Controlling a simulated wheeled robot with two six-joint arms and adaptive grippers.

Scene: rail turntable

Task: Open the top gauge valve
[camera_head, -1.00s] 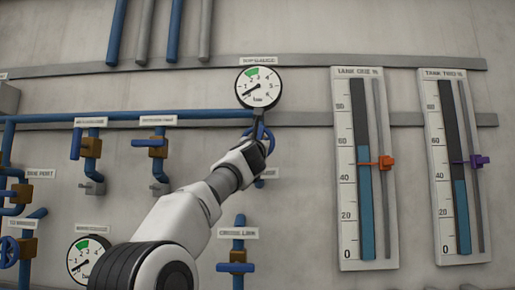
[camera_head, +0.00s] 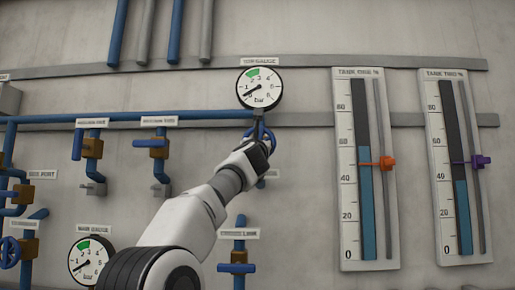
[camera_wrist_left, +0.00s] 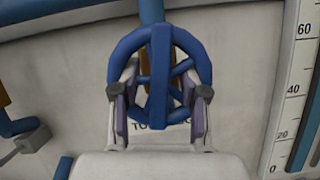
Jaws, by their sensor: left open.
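The top gauge (camera_head: 260,87) is a round white dial on the wall with a green arc at its upper left; its needle points to the lower left. Just below it is the top gauge valve, a blue spoked handwheel (camera_wrist_left: 158,42) on a blue pipe; in the head view the wheel (camera_head: 270,138) is partly hidden by my gripper. My left gripper (camera_head: 258,143) is at the wheel. In the left wrist view its fingers (camera_wrist_left: 160,82) are apart, one at each side of the wheel; I cannot tell whether they touch it. My right gripper is not in view.
Tank gauges with an orange pointer (camera_head: 387,163) and a purple pointer (camera_head: 480,162) hang to the right. Blue valves (camera_head: 157,144) and another round gauge (camera_head: 90,260) are at the left. A cross link valve (camera_head: 237,256) is below. Bare wall lies between wheel and tank gauges.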

